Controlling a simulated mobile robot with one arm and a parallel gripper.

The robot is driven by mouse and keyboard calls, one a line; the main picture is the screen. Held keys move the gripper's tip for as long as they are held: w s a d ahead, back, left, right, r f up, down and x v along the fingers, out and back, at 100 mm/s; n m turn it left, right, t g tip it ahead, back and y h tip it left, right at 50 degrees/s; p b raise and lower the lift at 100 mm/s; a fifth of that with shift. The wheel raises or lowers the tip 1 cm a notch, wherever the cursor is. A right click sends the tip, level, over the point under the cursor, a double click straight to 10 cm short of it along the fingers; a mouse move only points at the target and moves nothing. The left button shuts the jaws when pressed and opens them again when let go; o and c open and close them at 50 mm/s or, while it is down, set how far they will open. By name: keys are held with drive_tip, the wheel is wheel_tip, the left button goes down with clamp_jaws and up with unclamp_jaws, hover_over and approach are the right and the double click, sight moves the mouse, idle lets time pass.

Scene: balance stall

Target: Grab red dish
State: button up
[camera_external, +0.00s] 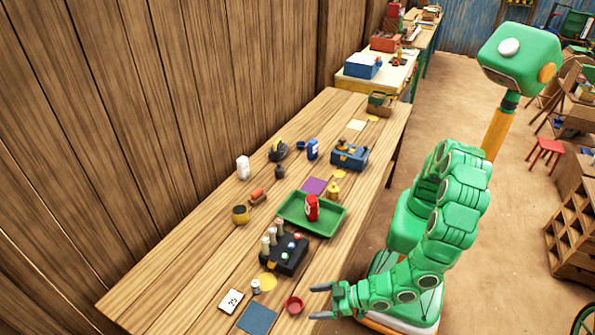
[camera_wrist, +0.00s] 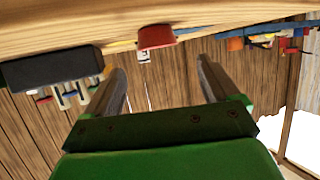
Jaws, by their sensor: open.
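The red dish (camera_external: 293,304) is a small round bowl on the wooden table near its front edge. In the wrist view it shows as a red shape (camera_wrist: 156,38) near the top, ahead of and between my two fingers. My gripper (camera_external: 320,301) is open and empty, at the table's edge just right of the dish, with its fingers pointing at it. In the wrist view my gripper (camera_wrist: 161,72) shows a clear gap between its fingers. I see no contact with the dish.
A black rack (camera_external: 284,259) with several bottles stands behind the dish; it also shows in the wrist view (camera_wrist: 50,70). A blue mat (camera_external: 257,318) and a small jar (camera_external: 256,286) lie to the left. A green tray (camera_external: 335,223) holds a red container (camera_external: 311,207).

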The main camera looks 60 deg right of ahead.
sight(287, 305)
drive_tip(key=shift+f, duration=0.95)
drive_tip(key=shift+x, duration=1.35)
drive_tip(key=shift+w+a, duration=0.2)
drive_tip(key=shift+w, duration=0.5)
drive_tip(key=shift+w+a, duration=0.2)
drive_tip(key=shift+w, duration=0.5)
drive_tip(key=shift+x, duration=1.2)
drive_tip(key=shift+a, duration=0.1)
drive_tip(key=c, duration=1.1)
